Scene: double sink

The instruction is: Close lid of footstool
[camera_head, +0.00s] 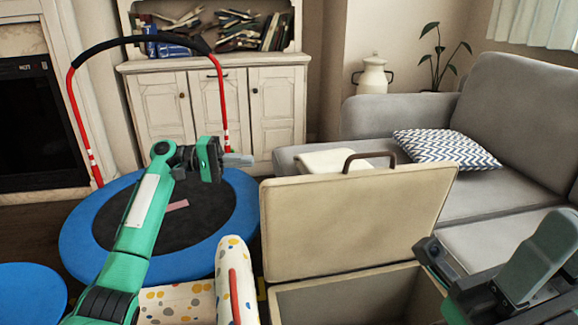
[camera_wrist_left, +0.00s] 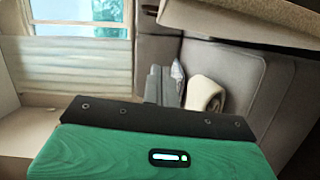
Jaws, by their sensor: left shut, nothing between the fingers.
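The footstool's beige lid (camera_head: 355,222) stands upright, hinged open above its box (camera_head: 290,306) in the head view. The box's inside shows below the lid, and its lower part is cut off by the frame. My left gripper (camera_head: 245,160) is shut and empty, in the air just left of the lid's upper left corner and apart from it. My right gripper (camera_head: 428,252) is in front of the lid's lower right, over the box's right side; its finger gap is not clear. In the left wrist view, a beige panel (camera_wrist_left: 245,20) at the top right looks like the lid.
A grey sofa (camera_head: 520,120) with a zigzag pillow (camera_head: 445,149) stands behind the lid. A blue trampoline (camera_head: 80,245) with a red handle lies under my left arm. A spotted white object (camera_head: 233,285) is left of the box. A white cabinet (camera_head: 215,110) is behind.

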